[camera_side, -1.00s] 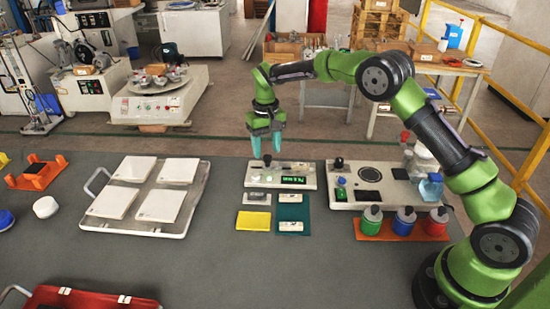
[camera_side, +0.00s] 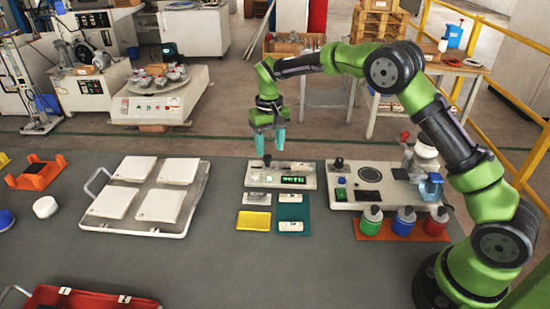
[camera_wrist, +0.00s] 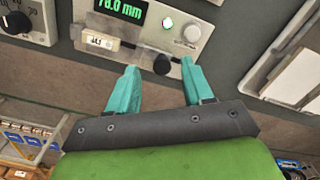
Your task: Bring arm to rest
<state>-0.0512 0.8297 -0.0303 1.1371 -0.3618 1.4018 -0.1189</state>
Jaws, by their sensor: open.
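My arm is green and black and reaches in from the right in the side view. My gripper (camera_side: 269,142) hangs pointing down above the far edge of the grey table (camera_side: 300,262), near the display device (camera_side: 280,174). Its two teal fingers are apart with nothing between them. In the wrist view the open fingers of my gripper (camera_wrist: 158,88) point toward the same display device (camera_wrist: 165,22), whose green digits and knobs show. I cannot tell the exact gap between the fingertips and the device.
A tray (camera_side: 132,229) with several white tiles lies on the left. A control box (camera_side: 372,187) and an orange rack (camera_side: 402,230) of coloured bottles stand on the right. A yellow block (camera_side: 254,221) and a teal mat (camera_side: 293,203) lie before the display device. The front middle of the table is clear.

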